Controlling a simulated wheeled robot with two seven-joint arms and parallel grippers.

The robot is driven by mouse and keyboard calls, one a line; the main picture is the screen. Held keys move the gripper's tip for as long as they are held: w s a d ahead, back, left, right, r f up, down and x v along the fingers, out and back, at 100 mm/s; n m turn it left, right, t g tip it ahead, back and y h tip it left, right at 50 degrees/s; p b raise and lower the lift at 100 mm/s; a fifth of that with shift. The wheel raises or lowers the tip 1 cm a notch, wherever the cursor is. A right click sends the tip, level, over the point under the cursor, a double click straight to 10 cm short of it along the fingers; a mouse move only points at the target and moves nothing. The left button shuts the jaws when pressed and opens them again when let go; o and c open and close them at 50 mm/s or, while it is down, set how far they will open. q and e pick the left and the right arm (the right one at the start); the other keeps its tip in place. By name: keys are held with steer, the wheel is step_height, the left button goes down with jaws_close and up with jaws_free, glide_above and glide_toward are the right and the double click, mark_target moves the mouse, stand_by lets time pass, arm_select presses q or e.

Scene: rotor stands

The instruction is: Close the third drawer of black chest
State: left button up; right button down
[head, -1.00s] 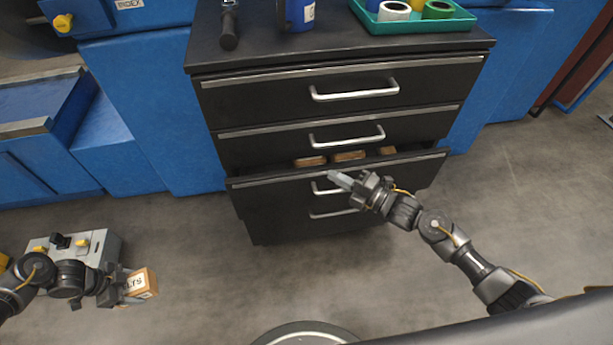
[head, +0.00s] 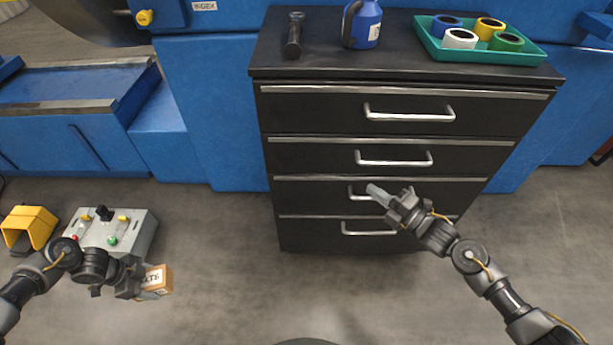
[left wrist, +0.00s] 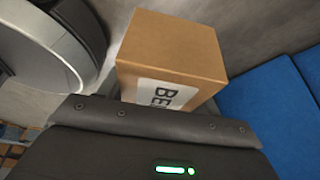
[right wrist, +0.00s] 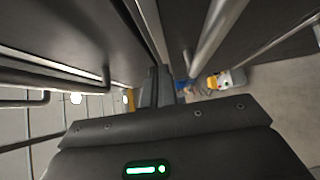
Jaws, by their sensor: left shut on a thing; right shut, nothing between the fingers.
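The black chest (head: 290,190) has several drawers with silver bar handles. Its third drawer (head: 310,196) from the top now looks flush with the other fronts. My right gripper (head: 378,194) is shut and empty, its fingertips at the third drawer's front by the handle (head: 357,191); whether they touch cannot be told. In the right wrist view the fingers (right wrist: 156,85) point in among silver handle bars. My left gripper (head: 140,283) is shut on a brown cardboard box (head: 156,281) with a white label, away from the chest at lower left. The box also shows in the left wrist view (left wrist: 175,50).
On the chest top are a black tool (head: 295,35), a blue bottle (head: 362,25) and a teal tray (head: 432,45) with tape rolls. A grey control box (head: 135,235) and a yellow pedal guard (head: 28,226) are at left. Floor before the chest is clear.

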arm_select(q)
steer(key=shift+s+r, duration=0.15)
steer(key=shift+r, duration=0.1)
arm_select(e)
steer(key=v, duration=1)
steer(key=shift+s, duration=0.65)
arm_select(q)
steer(key=shift+d, duration=0.1)
arm_select(e)
steer(key=shift+a, duration=0.1)
